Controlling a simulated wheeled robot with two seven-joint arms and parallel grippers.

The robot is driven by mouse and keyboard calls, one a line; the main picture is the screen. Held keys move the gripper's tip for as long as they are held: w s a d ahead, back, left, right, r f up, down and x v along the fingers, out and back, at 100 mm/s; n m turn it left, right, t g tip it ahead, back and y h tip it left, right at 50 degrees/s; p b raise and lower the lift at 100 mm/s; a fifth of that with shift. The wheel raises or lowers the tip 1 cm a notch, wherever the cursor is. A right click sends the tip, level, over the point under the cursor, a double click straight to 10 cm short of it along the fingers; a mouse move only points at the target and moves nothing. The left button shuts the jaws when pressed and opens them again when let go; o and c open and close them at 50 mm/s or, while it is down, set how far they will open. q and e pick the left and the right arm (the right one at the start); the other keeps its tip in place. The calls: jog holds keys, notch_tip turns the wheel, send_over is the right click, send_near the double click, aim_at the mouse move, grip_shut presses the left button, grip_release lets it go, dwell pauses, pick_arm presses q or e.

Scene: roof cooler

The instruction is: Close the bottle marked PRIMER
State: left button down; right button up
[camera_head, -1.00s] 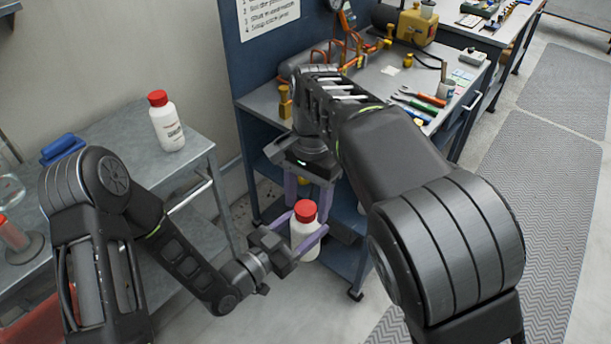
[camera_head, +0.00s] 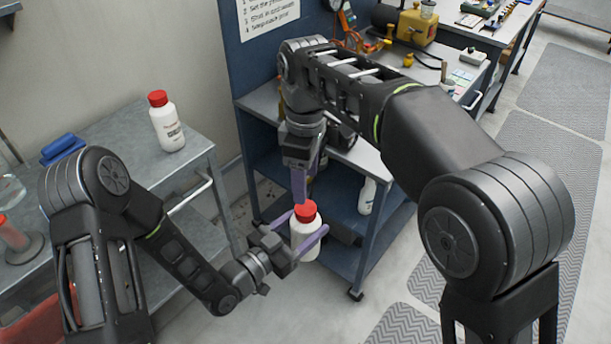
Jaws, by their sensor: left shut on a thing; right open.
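A white bottle (camera_head: 303,240) with a red cap (camera_head: 306,210) is held upright in the air in front of the blue workbench. My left gripper (camera_head: 305,241) is shut on its white body, one purple finger on each side. The red cap sits on top of the bottle; I cannot tell how tight it is. My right gripper (camera_head: 305,187) is open and points down just above the cap; one finger partly hides the other. No label shows on the held bottle. A similar white bottle (camera_head: 167,128) with a red cap stands on the left table; its label is too small to read.
The grey left table (camera_head: 110,140) also carries a blue object (camera_head: 62,148). The blue workbench (camera_head: 250,100) stands behind my grippers, with a white bottle (camera_head: 367,197) on its lower shelf. A yellow device (camera_head: 417,25) stands further back. Floor mats lie at right.

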aim_at(305, 207)
jog(key=shift+f, duration=0.15)
jog(key=shift+f, duration=3.9)
grip_shut()
jog(key=m, duration=0.6)
jog(key=shift+m, duration=0.3)
jog(key=m, duration=0.5)
jog(key=shift+o, duration=0.7)
grip_release()
